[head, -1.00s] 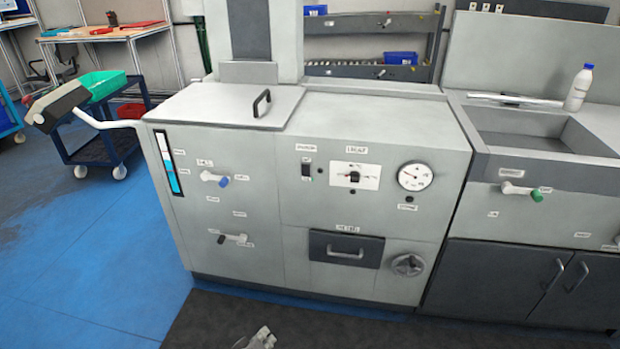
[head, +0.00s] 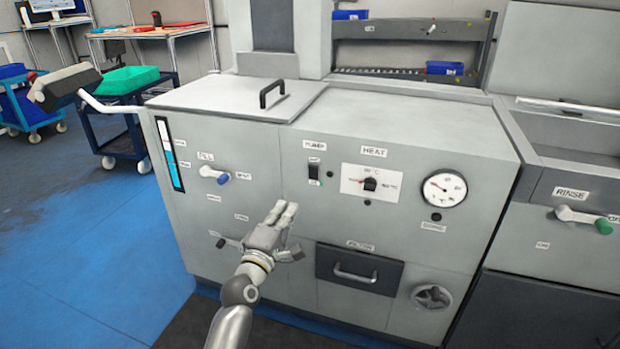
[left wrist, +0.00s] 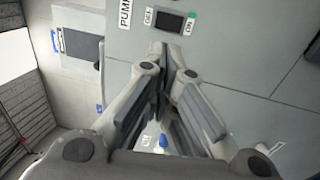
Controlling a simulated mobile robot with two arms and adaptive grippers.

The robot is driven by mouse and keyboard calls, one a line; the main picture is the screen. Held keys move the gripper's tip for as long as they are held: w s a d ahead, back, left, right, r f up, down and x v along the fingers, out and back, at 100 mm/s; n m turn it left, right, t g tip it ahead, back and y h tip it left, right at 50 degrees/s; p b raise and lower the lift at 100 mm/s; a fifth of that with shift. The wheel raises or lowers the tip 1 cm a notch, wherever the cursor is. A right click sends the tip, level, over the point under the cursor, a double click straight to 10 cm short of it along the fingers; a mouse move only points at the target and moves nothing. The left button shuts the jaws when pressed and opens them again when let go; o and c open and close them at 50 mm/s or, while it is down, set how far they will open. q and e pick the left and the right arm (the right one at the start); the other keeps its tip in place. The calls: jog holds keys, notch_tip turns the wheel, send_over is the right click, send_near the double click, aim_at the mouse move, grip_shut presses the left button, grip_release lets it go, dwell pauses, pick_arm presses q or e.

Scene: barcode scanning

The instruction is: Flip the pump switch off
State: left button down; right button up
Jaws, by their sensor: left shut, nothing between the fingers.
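The pump switch (head: 314,171) is a small black rocker on the grey front panel, below the PUMP label (head: 315,146). In the left wrist view the switch (left wrist: 169,20) lies just beyond my fingertips, between an OFF label (left wrist: 148,16) and a green-edged ON label (left wrist: 190,24). I cannot tell which way the rocker is pressed. My left gripper (head: 287,212) is shut and empty, below and left of the switch in the head view. Its fingertips (left wrist: 166,47) appear apart from the switch. My right gripper is not in view.
Right of the switch are the heat dial (head: 370,184) and a round gauge (head: 444,189). A fill lever with a blue tip (head: 221,178) is to the left. The filter drawer (head: 358,271) is below right of my gripper. A lid handle (head: 271,94) stands above.

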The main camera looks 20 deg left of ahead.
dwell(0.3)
pick_arm(q)
jog(key=b, duration=0.2)
send_near(313, 173)
jog(key=w+a+r, duration=0.1)
jog(key=w+r, duration=0.1)
jog(key=w, duration=0.1)
jog(key=w+b, duration=0.1)
jog(key=w, duration=0.2)
jog(key=shift+w, duration=0.3)
jog(key=shift+w+r, duration=0.1)
jog(key=shift+w, duration=0.15)
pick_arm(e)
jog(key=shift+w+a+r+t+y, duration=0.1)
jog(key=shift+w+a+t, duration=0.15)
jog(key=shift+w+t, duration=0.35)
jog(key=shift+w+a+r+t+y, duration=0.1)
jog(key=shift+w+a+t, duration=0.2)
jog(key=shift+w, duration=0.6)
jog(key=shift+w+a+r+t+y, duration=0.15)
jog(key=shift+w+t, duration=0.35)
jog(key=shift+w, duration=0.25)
